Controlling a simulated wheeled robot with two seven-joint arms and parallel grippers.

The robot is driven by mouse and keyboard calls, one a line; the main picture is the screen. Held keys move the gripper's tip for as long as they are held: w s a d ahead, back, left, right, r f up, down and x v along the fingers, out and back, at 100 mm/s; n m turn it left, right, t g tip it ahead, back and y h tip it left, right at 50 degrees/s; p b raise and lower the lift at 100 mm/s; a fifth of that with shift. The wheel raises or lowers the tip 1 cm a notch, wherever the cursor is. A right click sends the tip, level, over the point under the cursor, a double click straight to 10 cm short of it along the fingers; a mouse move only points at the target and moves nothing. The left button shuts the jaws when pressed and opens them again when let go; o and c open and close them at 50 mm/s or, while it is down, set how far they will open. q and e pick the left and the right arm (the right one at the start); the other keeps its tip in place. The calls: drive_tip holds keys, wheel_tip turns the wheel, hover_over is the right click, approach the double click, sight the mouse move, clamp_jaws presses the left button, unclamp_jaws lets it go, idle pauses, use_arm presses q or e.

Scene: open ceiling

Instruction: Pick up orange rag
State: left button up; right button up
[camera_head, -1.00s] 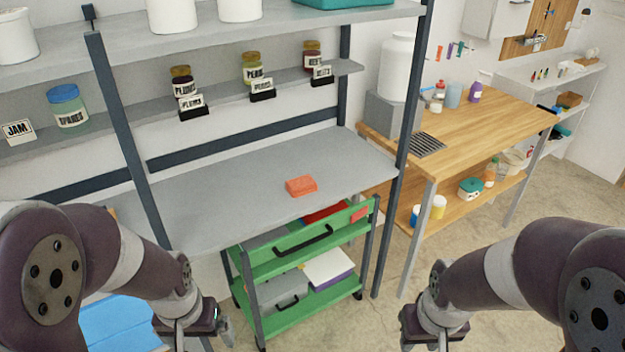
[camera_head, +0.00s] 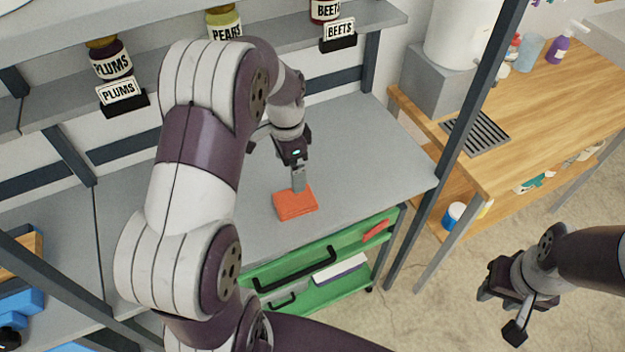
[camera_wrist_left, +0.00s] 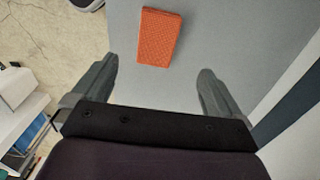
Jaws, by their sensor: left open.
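The orange rag (camera_head: 294,206) is a small folded block lying on the grey shelf top (camera_head: 350,150) near its front edge. It also shows in the left wrist view (camera_wrist_left: 158,38), just beyond and between the fingertips. My left gripper (camera_head: 298,184) points down over the rag. In the left wrist view its fingers (camera_wrist_left: 157,78) are spread apart with nothing between them, and the rag lies ahead of them. My right gripper (camera_head: 503,314) hangs over the floor at the lower right, its fingers apart and empty.
A green cart (camera_head: 325,270) stands under the shelf's front edge. A dark upright post (camera_head: 455,150) rises right of the shelf. A higher shelf holds jars and label stands, such as the beets label (camera_head: 339,32). A wooden table (camera_head: 525,120) is to the right.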

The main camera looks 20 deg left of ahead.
sight(289, 199)
use_arm(q)
drive_tip(key=shift+s+d+f+p, duration=0.1)
drive_tip(key=shift+s+f+p, duration=0.2)
drive_tip(key=shift+s+f, duration=0.9)
drive_tip(key=f, duration=0.1)
drive_tip(key=w+f, duration=0.1)
drive_tip(key=f, duration=0.3)
drive_tip(key=shift+w+p, duration=0.3)
drive_tip(key=shift+w, duration=0.05)
drive_tip(key=f, duration=0.1)
drive_tip(key=f+p, duration=0.1)
drive_tip(key=f, duration=0.2)
drive_tip(key=shift+s+a+f, duration=0.2)
drive_tip(key=shift+s+f, duration=0.15)
drive_tip(key=shift+s, duration=0.05)
drive_tip(key=shift+w+f, duration=0.2)
drive_tip(key=shift+r, duration=0.1)
drive_tip(key=c, duration=1)
use_arm(e)
drive_tip(key=r, duration=0.1)
drive_tip(key=s+r, duration=0.1)
drive_tip(key=shift+r, duration=0.35)
